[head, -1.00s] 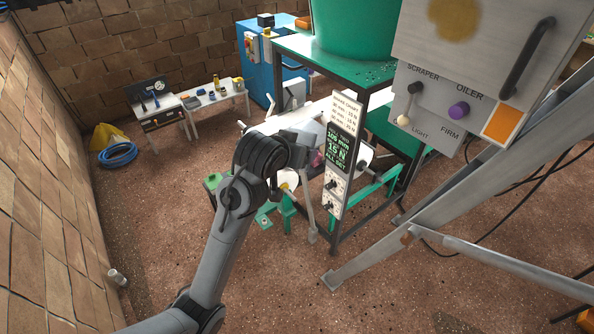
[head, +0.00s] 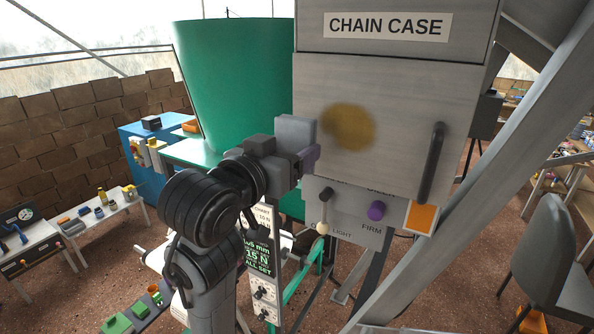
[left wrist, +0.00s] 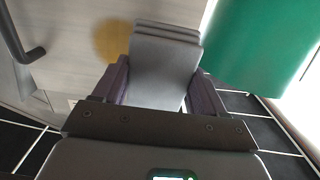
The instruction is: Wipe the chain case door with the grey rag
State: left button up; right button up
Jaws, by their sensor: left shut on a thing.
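The chain case door (head: 390,110) is a grey metal panel with a black handle (head: 431,163) at its right and a yellow-brown stain (head: 348,127) on its left half. The stain also shows in the left wrist view (left wrist: 113,41). My left gripper (head: 304,155) is at the door's left edge, left of the stain. It is shut on the grey rag (head: 295,130), a folded grey pad between its purple fingers in the left wrist view (left wrist: 163,65). I cannot tell whether the rag touches the door. My right gripper is out of view.
Below the door is a panel with a pale-tipped lever (head: 323,225), a purple knob (head: 376,211) and an orange square (head: 421,217). A green tank (head: 235,85) stands close behind my left gripper. A slanted metal beam (head: 480,180) crosses at the right.

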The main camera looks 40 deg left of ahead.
pick_arm(q)
jog(key=shift+w+r+t, duration=0.1)
jog(key=shift+t, duration=0.2)
jog(key=shift+b+x, duration=0.3)
jog(key=shift+x, duration=2.45)
jog(key=shift+w+a, duration=0.1)
jog(key=shift+a, duration=0.05)
jog(key=shift+x, duration=1)
